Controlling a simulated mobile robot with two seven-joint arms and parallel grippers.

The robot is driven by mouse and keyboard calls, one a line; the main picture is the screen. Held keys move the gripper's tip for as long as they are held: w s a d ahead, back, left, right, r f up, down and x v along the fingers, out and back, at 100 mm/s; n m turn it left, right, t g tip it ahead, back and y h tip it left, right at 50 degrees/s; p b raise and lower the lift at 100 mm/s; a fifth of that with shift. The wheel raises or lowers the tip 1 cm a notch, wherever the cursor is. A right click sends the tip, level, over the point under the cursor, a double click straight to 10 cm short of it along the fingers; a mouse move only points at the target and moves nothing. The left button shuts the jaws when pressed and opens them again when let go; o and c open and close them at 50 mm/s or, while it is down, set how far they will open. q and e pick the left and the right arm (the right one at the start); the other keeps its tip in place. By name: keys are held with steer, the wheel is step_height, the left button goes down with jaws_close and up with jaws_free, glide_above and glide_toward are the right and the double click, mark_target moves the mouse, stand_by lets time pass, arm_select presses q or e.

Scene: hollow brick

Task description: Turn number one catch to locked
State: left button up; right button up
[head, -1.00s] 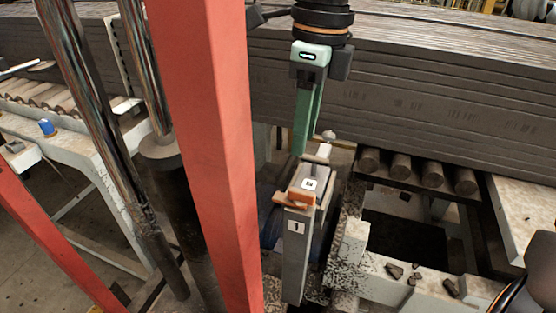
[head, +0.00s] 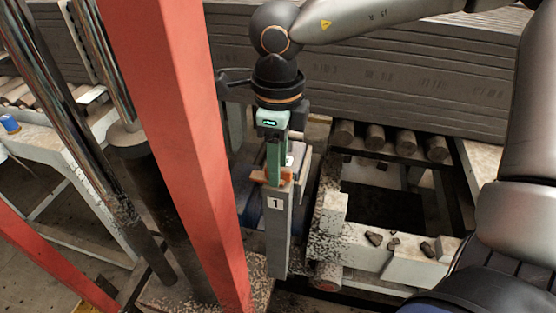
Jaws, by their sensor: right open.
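The number one catch is an orange-brown piece (head: 259,177) on top of a grey post (head: 277,240) that carries a white label "1" (head: 275,203). My right gripper (head: 275,178), with green fingers, points down right at the catch and covers part of it. Its fingers line up one behind the other, so the gap between them is hidden. I cannot tell whether they touch the catch. A second white label (head: 290,160) is partly hidden behind the fingers. My left gripper is not in view.
A red upright beam (head: 180,140) stands close on the left, beside dark metal columns. A stack of grey boards (head: 400,85) fills the back. Rollers (head: 390,140) and a pale frame with dark rubble (head: 385,240) lie to the right.

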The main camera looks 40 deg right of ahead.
steer(key=shift+f, duration=0.15)
steer(key=shift+c, duration=0.2)
jaws_close()
stand_by(0.3)
